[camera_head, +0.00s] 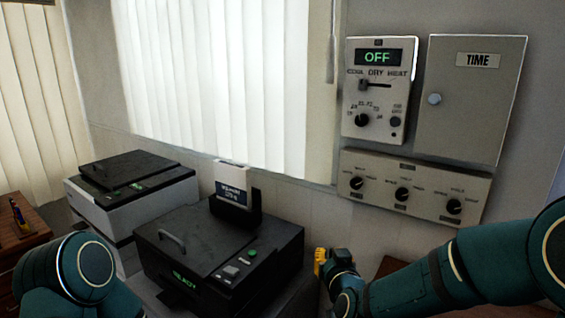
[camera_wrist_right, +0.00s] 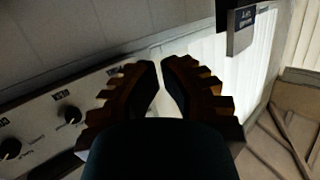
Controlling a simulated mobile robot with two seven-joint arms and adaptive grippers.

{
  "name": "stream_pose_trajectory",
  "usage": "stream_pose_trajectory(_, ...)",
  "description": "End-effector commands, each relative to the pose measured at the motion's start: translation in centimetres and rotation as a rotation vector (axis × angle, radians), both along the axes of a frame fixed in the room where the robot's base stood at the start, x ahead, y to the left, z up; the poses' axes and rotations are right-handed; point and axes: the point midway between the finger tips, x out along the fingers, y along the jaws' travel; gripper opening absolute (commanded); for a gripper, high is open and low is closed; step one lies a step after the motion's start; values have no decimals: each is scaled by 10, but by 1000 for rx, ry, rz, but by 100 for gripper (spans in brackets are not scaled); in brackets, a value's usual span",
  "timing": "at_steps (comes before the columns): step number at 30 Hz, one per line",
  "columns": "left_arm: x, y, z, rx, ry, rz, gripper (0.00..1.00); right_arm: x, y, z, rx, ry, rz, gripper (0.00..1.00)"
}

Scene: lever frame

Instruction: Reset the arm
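My right gripper (camera_head: 322,262), with yellow-orange ridged fingers, is at the lower middle of the head view, just right of the black printer and below the wall panels. In the right wrist view its two fingertips (camera_wrist_right: 161,62) are almost together, with a thin gap and nothing held between them. My right arm comes in from the lower right. Part of my left arm shows at the lower left, but its gripper is out of view. No separate object is clearly the task's own.
A black printer (camera_head: 215,250) with a small sign (camera_head: 232,185) stands close left of my right gripper. A grey printer (camera_head: 135,195) is behind it. A thermostat panel (camera_head: 378,100), a TIME box (camera_head: 470,110) and a knob panel (camera_head: 415,188) are on the wall.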

Motion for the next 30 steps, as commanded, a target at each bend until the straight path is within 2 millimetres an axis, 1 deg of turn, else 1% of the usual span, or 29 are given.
stream_pose_trajectory(1,0,1,0,1,2,2,47,-8,1,-37,11,97,17,0)
stream_pose_trajectory(2,0,1,0,1,2,2,47,-14,1,-57,21,152,26,0)
stream_pose_trajectory(3,0,1,0,1,1,3,47,-24,1,-83,35,226,39,0)
stream_pose_trajectory(5,0,1,0,1,1,3,47,-40,2,-121,57,340,52,0)
stream_pose_trajectory(6,0,1,0,1,1,3,47,-54,2,-146,73,418,59,0)
stream_pose_trajectory(8,0,1,0,1,1,2,47,-77,2,-181,100,537,69,0)
stream_pose_trajectory(9,0,1,0,1,1,2,47,-94,3,-203,119,617,73,0)
stream_pose_trajectory(11,0,1,0,1,1,2,47,-122,3,-233,148,738,78,0)
stream_pose_trajectory(12,0,1,0,1,1,2,47,-141,4,-251,168,815,79,0)
stream_pose_trajectory(14,0,1,0,1,1,2,47,-169,5,-274,196,925,78,0)
stream_pose_trajectory(15,0,1,0,1,1,2,47,-187,6,-286,214,992,78,0)
stream_pose_trajectory(18,0,1,0,1,1,2,47,-225,7,-307,250,1128,75,0)
stream_pose_trajectory(21,0,1,0,1,1,2,47,-249,9,-317,272,1213,73,0)
stream_pose_trajectory(24,0,1,0,1,1,2,47,-260,10,-321,284,1252,70,0)
stream_pose_trajectory(30,0,1,0,1,1,2,47,-262,10,-322,284,1256,70,0)
